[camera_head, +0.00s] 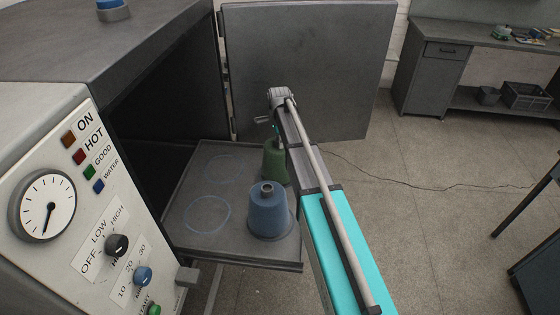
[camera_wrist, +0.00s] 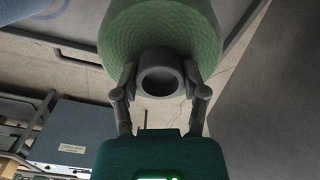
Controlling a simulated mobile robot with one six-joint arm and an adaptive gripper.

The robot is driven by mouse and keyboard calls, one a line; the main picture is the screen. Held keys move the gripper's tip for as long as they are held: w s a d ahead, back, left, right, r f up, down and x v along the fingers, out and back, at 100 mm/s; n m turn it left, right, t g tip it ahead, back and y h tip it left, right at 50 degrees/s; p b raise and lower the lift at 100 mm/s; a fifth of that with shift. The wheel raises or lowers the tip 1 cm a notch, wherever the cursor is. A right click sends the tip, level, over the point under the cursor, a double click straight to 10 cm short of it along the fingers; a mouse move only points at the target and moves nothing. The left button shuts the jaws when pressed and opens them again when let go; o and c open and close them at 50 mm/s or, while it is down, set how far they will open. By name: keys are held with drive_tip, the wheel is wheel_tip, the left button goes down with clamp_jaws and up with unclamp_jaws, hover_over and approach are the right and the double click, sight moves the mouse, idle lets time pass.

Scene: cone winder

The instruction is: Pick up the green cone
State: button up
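The green cone (camera_head: 274,165) stands at the back right of the grey tray (camera_head: 187,222), behind the blue cone and partly hidden by it and by my arm. In the wrist view the green cone (camera_wrist: 160,22) fills the top middle, with its grey top tube (camera_wrist: 160,72) facing the camera. My gripper (camera_wrist: 160,70) has one finger on each side of this tube. Both fingers lie flush against it, and no clear gap shows, so it looks shut on the tube. In the head view my arm hides most of the gripper.
The blue cone (camera_head: 268,211) stands on the tray close in front of the green one. Two blue drawn circles (camera_head: 208,213) lie bare to the left. An open metal door (camera_head: 335,70) stands behind, and the control panel (camera_head: 80,200) is at the left.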

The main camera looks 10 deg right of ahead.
clamp_jaws()
drive_tip(key=shift+r, duration=0.1)
wheel_tip(320, 180, up, 10)
drive_tip(key=p, duration=1)
idle(0.9)
